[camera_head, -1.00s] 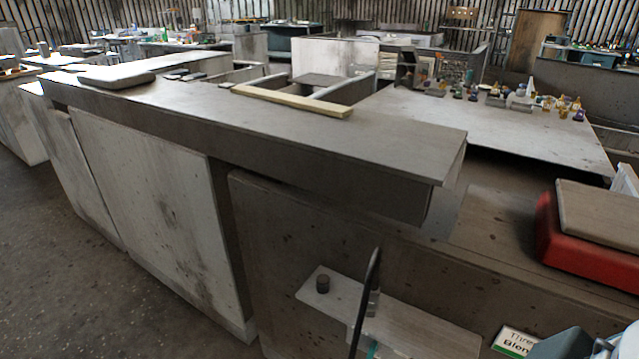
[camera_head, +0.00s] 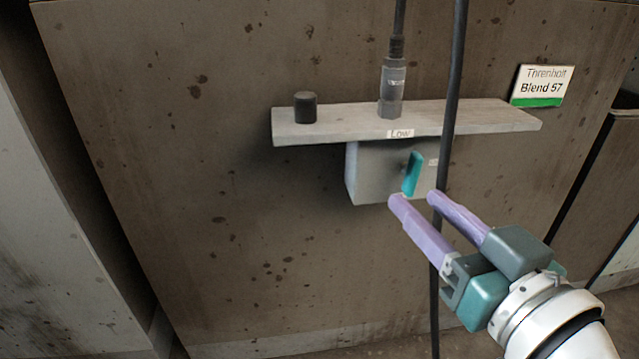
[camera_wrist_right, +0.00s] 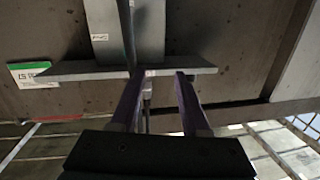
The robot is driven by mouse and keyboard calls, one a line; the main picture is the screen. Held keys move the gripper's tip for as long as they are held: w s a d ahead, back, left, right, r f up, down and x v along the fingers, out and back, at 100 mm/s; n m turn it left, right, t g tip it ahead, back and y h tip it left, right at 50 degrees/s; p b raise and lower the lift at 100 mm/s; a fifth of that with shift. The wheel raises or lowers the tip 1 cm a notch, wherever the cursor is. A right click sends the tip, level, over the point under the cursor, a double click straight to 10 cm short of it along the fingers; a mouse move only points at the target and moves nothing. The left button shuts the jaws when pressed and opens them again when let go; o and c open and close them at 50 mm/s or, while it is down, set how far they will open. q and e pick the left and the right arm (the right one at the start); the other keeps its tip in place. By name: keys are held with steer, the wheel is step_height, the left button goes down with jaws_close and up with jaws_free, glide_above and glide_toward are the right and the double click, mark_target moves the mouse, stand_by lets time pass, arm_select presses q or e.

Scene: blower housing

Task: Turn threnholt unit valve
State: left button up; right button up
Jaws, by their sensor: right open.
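The valve is a teal lever handle (camera_head: 412,174) on the front of a grey box (camera_head: 368,172) under a narrow shelf. The handle stands nearly upright, tilted slightly. A label reading "Low" (camera_head: 400,133) is on the shelf edge above it. The fingers (camera_wrist_right: 153,75) also show in the right wrist view. My left gripper is out of view.
A black cable (camera_head: 453,90) hangs down by the right finger, close to the box. A grey fitting (camera_head: 392,90) and a dark knob (camera_head: 305,107) stand on the shelf (camera_head: 340,124). The stained panel below is clear.

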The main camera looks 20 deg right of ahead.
mark_target(416, 179)
steer(key=d+f+m+h+b, duration=0.2)
steer(key=d+f+h, duration=0.1)
steer(key=d+f, duration=0.15)
steer(key=x, duration=0.3)
steer(key=r+b+x, duration=0.1)
steer(key=x, duration=0.2)
steer(key=b+x, duration=0.1)
steer(key=x, duration=0.2)
steer(key=shift+w+a+r, duration=0.15)
steer(key=shift+w, duration=0.05)
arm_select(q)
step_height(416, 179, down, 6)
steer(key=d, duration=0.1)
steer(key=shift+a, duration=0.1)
arm_select(e)
jaws_close()
